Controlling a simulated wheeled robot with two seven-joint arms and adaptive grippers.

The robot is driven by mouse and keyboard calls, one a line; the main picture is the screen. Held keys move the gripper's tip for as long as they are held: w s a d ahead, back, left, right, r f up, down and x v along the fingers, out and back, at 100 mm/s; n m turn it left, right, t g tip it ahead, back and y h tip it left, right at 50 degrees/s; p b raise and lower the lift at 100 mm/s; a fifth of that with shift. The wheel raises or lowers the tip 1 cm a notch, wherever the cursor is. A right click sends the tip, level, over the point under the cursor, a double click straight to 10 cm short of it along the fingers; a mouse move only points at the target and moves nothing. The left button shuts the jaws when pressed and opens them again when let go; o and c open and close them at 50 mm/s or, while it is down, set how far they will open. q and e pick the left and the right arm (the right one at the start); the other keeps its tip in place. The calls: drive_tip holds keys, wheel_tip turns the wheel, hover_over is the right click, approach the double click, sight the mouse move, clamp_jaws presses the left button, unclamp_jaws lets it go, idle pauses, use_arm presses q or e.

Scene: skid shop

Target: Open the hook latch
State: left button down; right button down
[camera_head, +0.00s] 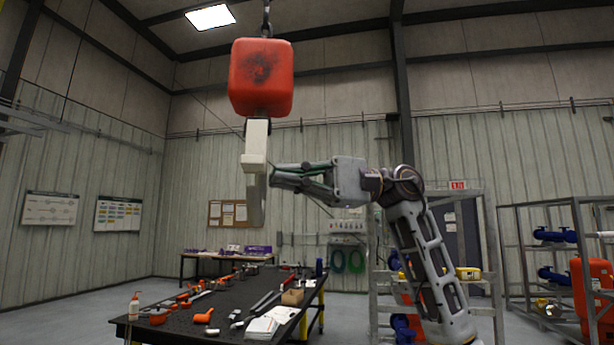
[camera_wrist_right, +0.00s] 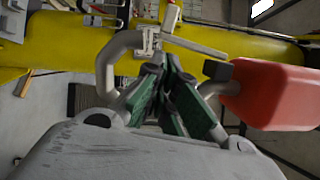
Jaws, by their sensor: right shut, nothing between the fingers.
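A red hook block (camera_head: 261,78) hangs from above in the head view, with a pale hook (camera_head: 255,146) below it, seen nearly edge-on. In the wrist view the red block (camera_wrist_right: 272,95) is at the right and the curved grey hook (camera_wrist_right: 108,70) is at the left. A thin pale bar (camera_wrist_right: 196,46), which looks like the latch, runs right from the hook's tip. My right gripper (camera_head: 274,178) is shut and empty, its fingers pointing at the hook from the right. In the wrist view its green-padded fingers (camera_wrist_right: 162,75) overlap the hook opening; contact cannot be told. My left gripper is out of view.
A dark workbench (camera_head: 225,312) with several tools and orange parts stands below. A metal rack (camera_head: 550,260) with blue and red parts is at the right. A yellow beam (camera_wrist_right: 70,45) lies behind the hook in the wrist view. The air left of the hook is free.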

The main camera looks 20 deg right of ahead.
drive_tip(key=a, duration=0.2)
drive_tip(key=shift+a, duration=0.4)
idle(0.3)
drive_tip(key=shift+s+a+f+m+t+y+b, duration=0.1)
drive_tip(key=shift+s+m+t+y+b, duration=0.15)
drive_tip(key=shift+m, duration=0.55)
drive_tip(key=shift+s+f+m+t+y+b, duration=0.15)
drive_tip(key=shift+s+m+b, duration=0.15)
drive_tip(key=shift+m, duration=0.5)
drive_tip(key=shift+r, duration=0.15)
drive_tip(key=d+f, duration=0.1)
drive_tip(key=d, duration=1.1)
drive_tip(key=shift+s+f, duration=0.15)
drive_tip(key=shift+s, duration=0.05)
drive_tip(key=shift+m, duration=0.3)
